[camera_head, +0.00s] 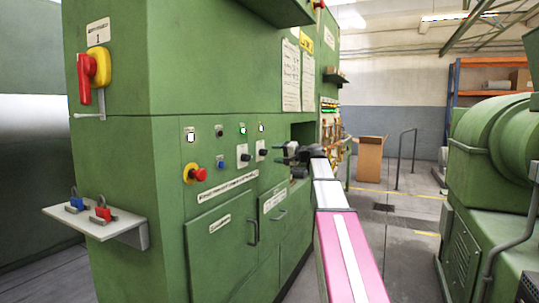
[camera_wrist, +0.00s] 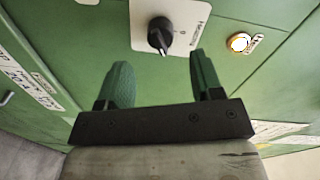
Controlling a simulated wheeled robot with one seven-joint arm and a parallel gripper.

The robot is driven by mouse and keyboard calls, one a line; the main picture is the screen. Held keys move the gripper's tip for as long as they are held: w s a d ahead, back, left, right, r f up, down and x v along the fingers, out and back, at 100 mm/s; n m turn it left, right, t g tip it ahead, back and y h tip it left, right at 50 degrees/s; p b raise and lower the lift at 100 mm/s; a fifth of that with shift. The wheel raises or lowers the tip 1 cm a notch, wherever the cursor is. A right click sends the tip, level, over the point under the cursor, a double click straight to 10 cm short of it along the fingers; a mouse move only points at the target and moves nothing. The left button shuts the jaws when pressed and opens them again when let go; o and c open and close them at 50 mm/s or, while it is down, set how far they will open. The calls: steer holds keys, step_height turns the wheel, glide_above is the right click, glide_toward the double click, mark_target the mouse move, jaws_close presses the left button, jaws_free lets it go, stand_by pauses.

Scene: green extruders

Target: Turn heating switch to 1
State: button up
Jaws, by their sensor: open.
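In the wrist view, a black rotary switch (camera_wrist: 160,36) sits on a white plate (camera_wrist: 192,12) on the green panel. A small mark shows beside the knob, but the lettering on the plate is too blurred to read. My gripper (camera_wrist: 160,62) is open, its two green fingers below the knob and spread to either side of it, with nothing between them. I cannot tell whether the fingers touch the panel. In the head view my gripper (camera_head: 291,153) is at the panel's right part, right of two black knobs on white plates (camera_head: 243,156).
A lit round lamp (camera_wrist: 239,42) is right of the switch. On the green cabinet (camera_head: 225,230) are a red emergency button (camera_head: 199,174), a red and yellow main switch (camera_head: 92,70) and a shelf with padlocks (camera_head: 95,220).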

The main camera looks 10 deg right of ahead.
steer(key=v, duration=0.5)
steer(key=shift+s+d, duration=0.1)
steer(key=shift+s, duration=0.05)
steer(key=s+a+f+g+h, duration=0.2)
steer(key=s+a+f, duration=0.1)
steer(key=f, duration=0.7)
steer(key=s+a+f+g+h, duration=0.1)
steer(key=s+a+f+h, duration=0.15)
steer(key=f, duration=0.85)
steer(key=s+a+f+g+h, duration=0.1)
steer(key=s+a+f+g, duration=0.15)
steer(key=f, duration=0.75)
steer(key=s+f+n+g+h, duration=0.3)
steer(key=s+f+g+h, duration=0.2)
steer(key=s+f, duration=1.7)
step_height(320, 180, down, 3)
steer(key=h, duration=0.3)
steer(key=shift+s+a+n, duration=0.35)
steer(key=shift+n, duration=0.05)
steer(key=shift+r, duration=0.1)
